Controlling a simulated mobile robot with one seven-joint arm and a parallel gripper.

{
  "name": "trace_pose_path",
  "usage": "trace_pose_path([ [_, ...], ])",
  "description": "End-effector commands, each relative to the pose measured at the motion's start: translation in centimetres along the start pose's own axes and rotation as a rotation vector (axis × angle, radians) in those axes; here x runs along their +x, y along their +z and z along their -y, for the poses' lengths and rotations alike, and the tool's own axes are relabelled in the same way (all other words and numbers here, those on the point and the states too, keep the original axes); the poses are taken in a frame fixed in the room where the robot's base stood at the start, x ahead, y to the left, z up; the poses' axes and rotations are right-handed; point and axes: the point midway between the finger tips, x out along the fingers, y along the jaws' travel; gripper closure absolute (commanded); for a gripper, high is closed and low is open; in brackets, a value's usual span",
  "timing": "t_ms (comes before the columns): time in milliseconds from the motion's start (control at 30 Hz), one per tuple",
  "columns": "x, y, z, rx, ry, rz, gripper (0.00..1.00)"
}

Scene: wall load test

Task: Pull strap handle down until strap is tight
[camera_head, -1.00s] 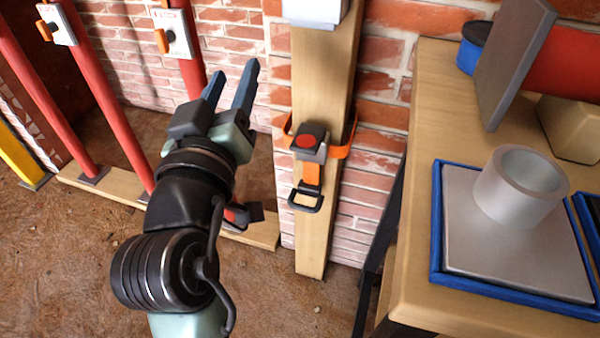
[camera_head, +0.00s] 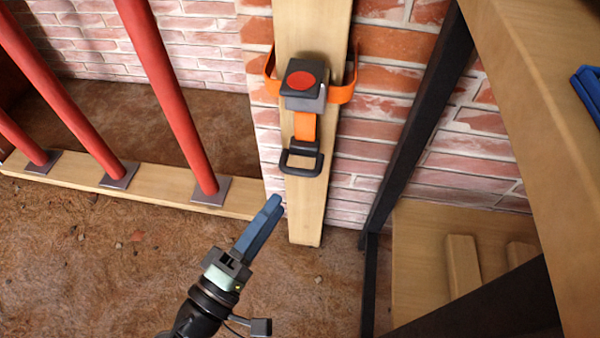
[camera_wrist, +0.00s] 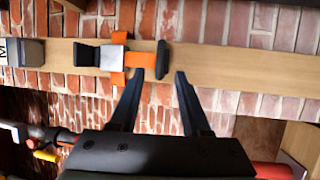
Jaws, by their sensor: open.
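The strap handle, a black loop (camera_head: 301,172), hangs on a short orange strap (camera_head: 305,127) below a dark buckle with a red round top (camera_head: 301,84), on a wooden post. My gripper (camera_head: 272,204) is below and left of the handle in the head view, apart from it there. Its blue fingers overlap in that view. In the wrist view the post lies sideways and the black handle (camera_wrist: 163,59) appears between the tips of my two spread fingers (camera_wrist: 159,73). The gripper is open and empty. I cannot tell the depth gap to the handle.
The wooden post (camera_head: 308,215) stands against a brick wall. Red poles (camera_head: 172,90) rise from a wooden sill on the left. A wooden table (camera_head: 530,120) with dark legs stands close on the right. The dirt floor in front is open.

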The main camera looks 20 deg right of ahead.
Motion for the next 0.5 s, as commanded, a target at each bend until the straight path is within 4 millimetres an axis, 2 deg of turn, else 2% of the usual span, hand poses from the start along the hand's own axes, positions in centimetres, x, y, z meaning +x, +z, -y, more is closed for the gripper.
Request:
trace_pose_path([
  [200,4.8,0.1,0.3,0.004,0.002,0.005,0.53],
  [400,7.7,0.0,0.1,0.003,0.001,0.002,0.53],
  [500,8.4,0.0,0.1,0.003,0.000,0.001,0.53],
])
